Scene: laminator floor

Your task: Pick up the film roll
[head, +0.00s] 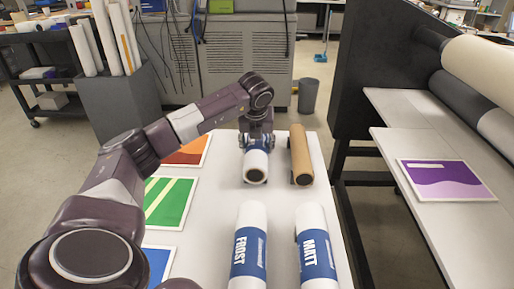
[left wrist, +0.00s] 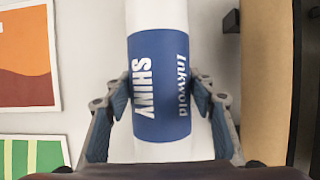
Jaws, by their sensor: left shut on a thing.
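A white film roll with a blue band marked SHINY (left wrist: 158,85) lies between the fingers of my left gripper (left wrist: 162,100); both fingers press its sides at the band. In the head view my left gripper (head: 257,140) is over the far part of the same roll (head: 256,163), whose open end faces me. I cannot tell whether the roll is touching the table. Two more white rolls with blue bands, FROST (head: 249,250) and MATT (head: 317,255), lie on the near part of the white table (head: 215,215). My right gripper is not in view.
A brown roll (head: 300,155) lies close to the right of the SHINY roll. Orange (head: 188,153), green (head: 168,203) and blue (head: 158,262) prints lie along the left edge. The laminator (head: 400,85) stands right, with a purple print (head: 445,178) on its shelf.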

